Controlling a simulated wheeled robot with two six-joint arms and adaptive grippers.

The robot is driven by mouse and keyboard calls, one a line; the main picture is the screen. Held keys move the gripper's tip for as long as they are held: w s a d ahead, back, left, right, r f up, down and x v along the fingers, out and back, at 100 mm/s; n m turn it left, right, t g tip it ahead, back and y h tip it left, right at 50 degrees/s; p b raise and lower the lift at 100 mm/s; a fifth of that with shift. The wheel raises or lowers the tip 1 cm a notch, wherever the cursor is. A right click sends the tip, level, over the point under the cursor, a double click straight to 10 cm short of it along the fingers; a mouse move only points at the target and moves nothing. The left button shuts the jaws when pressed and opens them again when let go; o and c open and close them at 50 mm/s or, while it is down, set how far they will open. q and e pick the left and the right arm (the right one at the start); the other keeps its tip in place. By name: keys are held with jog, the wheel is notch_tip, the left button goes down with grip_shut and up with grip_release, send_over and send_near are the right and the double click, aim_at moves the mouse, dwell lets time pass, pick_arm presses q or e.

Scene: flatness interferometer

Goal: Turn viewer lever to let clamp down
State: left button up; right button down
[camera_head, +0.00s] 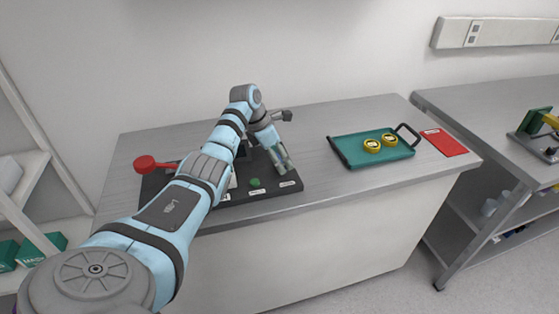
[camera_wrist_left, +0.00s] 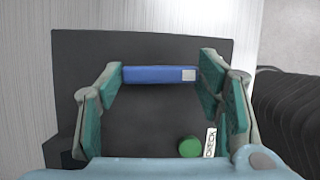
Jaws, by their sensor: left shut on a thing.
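My left gripper (camera_head: 283,163) reaches down over the right part of a dark instrument base (camera_head: 240,196) on the bench. In the left wrist view its two green-padded fingers (camera_wrist_left: 161,80) are shut on a blue bar (camera_wrist_left: 150,76) with a white square near one end. The bar spans from one finger to the other, above the dark plate (camera_wrist_left: 130,130). A round green button (camera_wrist_left: 189,147) sits beside a label reading CHECK (camera_wrist_left: 210,142). The green button also shows in the head view (camera_head: 255,183). My arm hides much of the instrument, and I cannot make out the clamp.
A red round-ended part (camera_head: 146,163) sticks out at the instrument's left. A teal tray (camera_head: 350,147) with two yellow round pieces (camera_head: 373,145) and a red mat (camera_head: 445,142) lie to the right. Bare bench lies between instrument and tray. Shelves stand at the left.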

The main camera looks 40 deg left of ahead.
dwell(0.3)
pick_arm(q)
jog(key=o, duration=1.2)
jog(key=shift+c, duration=0.2)
jog(key=shift+r, duration=0.1)
jog(key=v, duration=1.2)
jog(key=shift+w, duration=0.1)
